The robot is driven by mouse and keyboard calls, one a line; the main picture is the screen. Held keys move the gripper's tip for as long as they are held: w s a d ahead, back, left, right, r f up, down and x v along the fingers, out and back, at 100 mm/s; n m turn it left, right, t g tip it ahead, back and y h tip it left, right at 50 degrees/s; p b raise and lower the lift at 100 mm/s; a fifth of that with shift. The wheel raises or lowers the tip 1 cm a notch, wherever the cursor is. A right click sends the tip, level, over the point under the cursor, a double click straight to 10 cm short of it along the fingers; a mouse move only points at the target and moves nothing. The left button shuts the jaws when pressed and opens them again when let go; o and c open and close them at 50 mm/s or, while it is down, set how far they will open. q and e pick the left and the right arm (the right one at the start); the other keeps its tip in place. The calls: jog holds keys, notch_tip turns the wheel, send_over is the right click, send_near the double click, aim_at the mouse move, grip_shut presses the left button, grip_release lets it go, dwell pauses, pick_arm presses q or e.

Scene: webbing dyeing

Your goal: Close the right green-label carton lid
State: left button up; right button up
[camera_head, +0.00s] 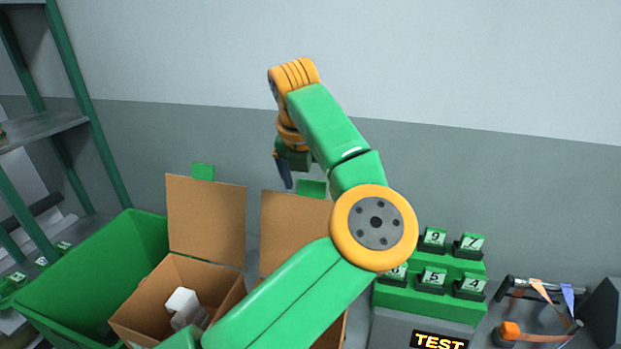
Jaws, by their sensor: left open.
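The right carton's brown lid (288,228) stands raised, with a green label tab (312,188) on its top edge. My left arm covers most of this carton's body, and only a small part (332,335) shows below the arm. My left gripper (286,178) is open and points down at the top left corner of the right lid in the picture. One dark finger shows clearly. I cannot tell whether it touches the lid. The left carton (160,300) also has a raised lid (206,222) with a green tab (203,171). My right gripper is not in view.
A white object (182,303) lies in the left carton. A green bin (105,262) stands left of it, beside a green shelf rack (85,110). A green stand with number cards (432,277) and a "TEST" sign (438,340) stand right. Tools and straps (540,318) lie further right.

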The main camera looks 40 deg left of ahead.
pick_arm(q)
jog(key=shift+w+f, duration=0.1)
jog(key=shift+f, duration=0.1)
jog(key=shift+c, duration=0.2)
jog(key=shift+a, duration=0.1)
grip_shut()
